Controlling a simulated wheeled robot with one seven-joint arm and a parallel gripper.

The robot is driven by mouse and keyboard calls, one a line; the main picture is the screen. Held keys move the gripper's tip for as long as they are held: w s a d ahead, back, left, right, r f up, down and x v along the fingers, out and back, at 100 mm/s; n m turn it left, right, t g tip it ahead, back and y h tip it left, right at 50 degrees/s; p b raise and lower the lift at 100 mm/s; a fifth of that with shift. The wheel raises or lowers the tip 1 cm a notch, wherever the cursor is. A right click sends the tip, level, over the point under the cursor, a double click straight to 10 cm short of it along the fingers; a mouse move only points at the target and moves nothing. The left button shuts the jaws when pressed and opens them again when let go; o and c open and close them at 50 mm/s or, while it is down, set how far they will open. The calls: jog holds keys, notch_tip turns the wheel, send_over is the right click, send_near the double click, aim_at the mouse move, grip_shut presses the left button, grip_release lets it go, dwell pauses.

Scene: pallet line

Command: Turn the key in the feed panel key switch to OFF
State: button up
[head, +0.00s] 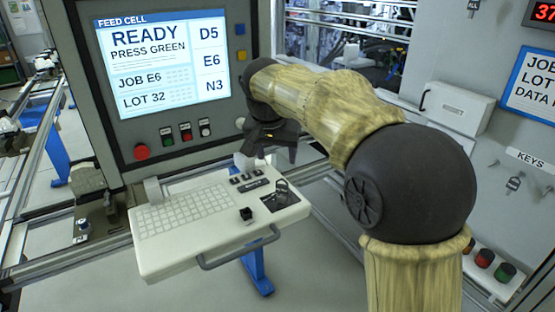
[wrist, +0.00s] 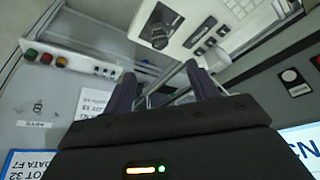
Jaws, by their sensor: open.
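A black plate (head: 272,206) with a small grey key-like piece (head: 282,190) on it sits at the right end of the white keyboard console (head: 150,262). It looks like the key switch, but its lettering and setting are too small to read. In the wrist view the same dark plate (wrist: 153,34) is at the top, beyond the fingers. My gripper (head: 270,154) is above the console's back edge, behind and above the plate, and apart from it. In the wrist view my gripper (wrist: 161,84) has its two dark fingers spread, with nothing between them.
A screen (head: 165,62) reading READY, PRESS GREEN stands behind the console, with a red button (head: 141,152) below it. A small black knob (head: 246,214) is on the console near the plate. Keys (head: 513,184) hang on the right wall, above several coloured buttons (head: 484,257).

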aim_at(282, 185)
jog(key=p+x, duration=0.4)
jog(key=x, duration=1.3)
jog(key=shift+f, duration=0.2)
jog(key=shift+d, duration=0.1)
jog(key=shift+c, duration=0.5)
jog(key=c, duration=0.9)
jog(key=shift+r+n+y+p, duration=0.1)
jog(key=shift+n+y+p, duration=0.4)
jog(key=shift+n+p, duration=0.6)
jog(key=shift+c, duration=0.2)
jog(key=shift+n+y+p, duration=0.4)
jog(key=shift+n+p, duration=0.2)
jog(key=shift+n, duration=0.7)
jog(key=shift+s+n+g+y+p, duration=0.1)
jog(key=shift+n+g+y+p, duration=0.4)
jog(key=shift+n+p, duration=1.3)
jog(key=o, duration=1.5)
